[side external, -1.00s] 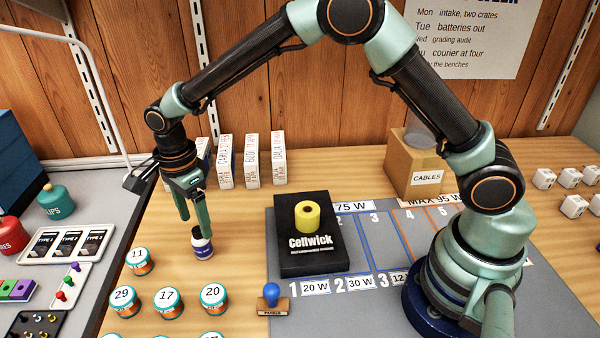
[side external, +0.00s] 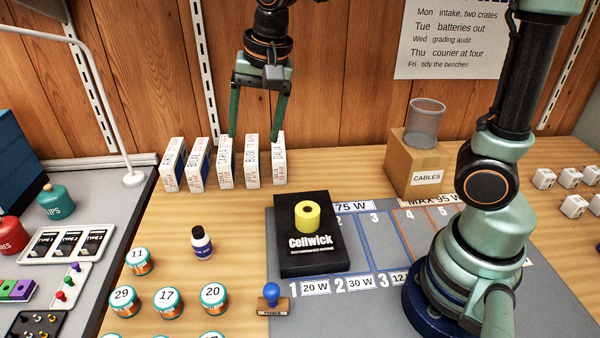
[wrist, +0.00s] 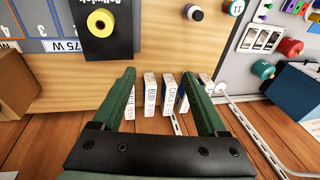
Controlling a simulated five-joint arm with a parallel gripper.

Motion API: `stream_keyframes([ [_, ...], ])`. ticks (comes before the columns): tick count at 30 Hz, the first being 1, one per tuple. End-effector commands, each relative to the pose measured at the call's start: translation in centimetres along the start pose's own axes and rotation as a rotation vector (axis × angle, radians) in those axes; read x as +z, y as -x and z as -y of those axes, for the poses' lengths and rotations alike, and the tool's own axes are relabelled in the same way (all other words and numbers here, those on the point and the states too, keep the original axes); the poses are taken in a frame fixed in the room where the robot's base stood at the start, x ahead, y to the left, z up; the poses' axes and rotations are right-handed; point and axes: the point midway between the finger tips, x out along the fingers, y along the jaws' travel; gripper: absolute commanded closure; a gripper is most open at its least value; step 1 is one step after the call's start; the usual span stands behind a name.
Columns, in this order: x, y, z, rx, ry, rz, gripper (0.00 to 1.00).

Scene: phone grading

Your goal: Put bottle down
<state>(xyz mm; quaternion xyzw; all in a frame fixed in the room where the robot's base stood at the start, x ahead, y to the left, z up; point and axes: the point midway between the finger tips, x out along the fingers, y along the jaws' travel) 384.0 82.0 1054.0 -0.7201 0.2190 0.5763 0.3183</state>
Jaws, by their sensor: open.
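The small dark bottle (side external: 202,243) with a black cap and a white label stands upright on the wooden bench in the side external view, left of the black Cellwick box. It also shows in the wrist view (wrist: 193,12) near the top edge. My gripper (side external: 256,138) is open and empty. It is raised in front of the wooden wall, above and behind the bottle, near the row of upright boxes. In the wrist view its two green fingers (wrist: 163,80) are spread wide, with nothing between them but the view of the boxes beyond.
Upright white boxes (side external: 225,162) stand in a row along the wall. The black Cellwick box (side external: 300,262) carries a yellow roll (side external: 307,214). Several numbered jars (side external: 168,303) stand in front of the bottle. A cardboard box (side external: 413,168) holds a clear cup.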

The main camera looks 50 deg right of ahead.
Motion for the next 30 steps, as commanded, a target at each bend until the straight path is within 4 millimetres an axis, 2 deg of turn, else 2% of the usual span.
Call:
stream_keyframes([
  [1,-0.2,1.1,-1.5,-0.023,0.075,-0.025,0.24],
  [6,-0.2,3.1,-6.2,-0.061,0.357,-0.109,0.24],
  [13,0.6,3.7,-10.9,-0.062,0.67,-0.217,0.24],
  [19,0.9,3.5,-12.4,-0.051,0.786,-0.256,0.24],
  [30,0.9,3.5,-12.4,-0.05,0.795,-0.256,0.24],
])
